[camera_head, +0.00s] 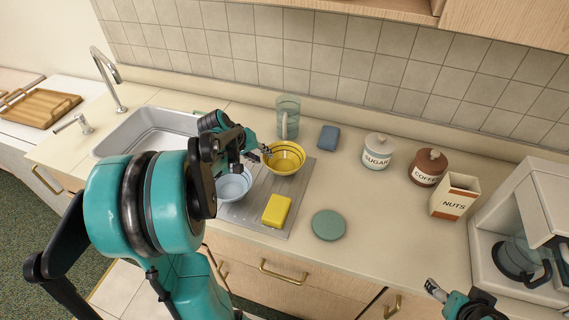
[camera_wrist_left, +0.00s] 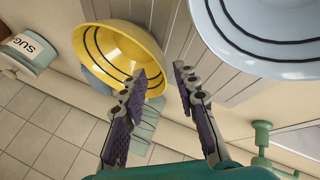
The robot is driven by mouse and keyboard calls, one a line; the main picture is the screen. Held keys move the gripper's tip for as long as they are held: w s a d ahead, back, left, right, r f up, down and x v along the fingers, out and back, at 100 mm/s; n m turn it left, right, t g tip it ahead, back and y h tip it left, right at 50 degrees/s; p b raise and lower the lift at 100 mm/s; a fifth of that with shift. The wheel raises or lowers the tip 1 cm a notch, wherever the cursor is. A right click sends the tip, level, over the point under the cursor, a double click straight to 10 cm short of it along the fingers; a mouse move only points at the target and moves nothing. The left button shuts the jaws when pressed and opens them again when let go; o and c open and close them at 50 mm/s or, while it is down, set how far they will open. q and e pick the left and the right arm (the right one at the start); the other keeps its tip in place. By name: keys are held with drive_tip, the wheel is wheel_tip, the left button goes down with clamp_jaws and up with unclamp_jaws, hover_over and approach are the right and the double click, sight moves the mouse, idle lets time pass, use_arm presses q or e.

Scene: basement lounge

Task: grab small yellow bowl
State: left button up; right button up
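The small yellow bowl (camera_head: 287,161) with dark lines stands on the grey ridged drainboard (camera_head: 246,214), right of the sink. It also shows in the left wrist view (camera_wrist_left: 120,45), at upper left. My left gripper (camera_head: 262,153) is at the bowl's left edge in the head view. In the left wrist view its two fingers (camera_wrist_left: 167,75) are apart with nothing between them; one finger overlaps the bowl's rim in the picture. I cannot tell if it touches. My right gripper (camera_head: 436,290) is at the lower right, away from the bowl; its opening is unclear.
A light blue bowl (camera_head: 233,184) stands close beside the yellow one, partly behind my left arm. A yellow sponge (camera_head: 277,210) lies in front. A glass (camera_head: 287,115) and blue block (camera_head: 329,137) stand behind. Sugar jar (camera_head: 376,152) and green disc (camera_head: 328,225) are to the right.

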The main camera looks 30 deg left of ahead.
sight(266, 158)
use_arm(q)
drive_tip(key=b+x, duration=0.1)
drive_tip(key=x, duration=0.3)
drive_tip(key=shift+s, duration=0.1)
drive_tip(key=shift+r, duration=0.1)
clamp_jaws()
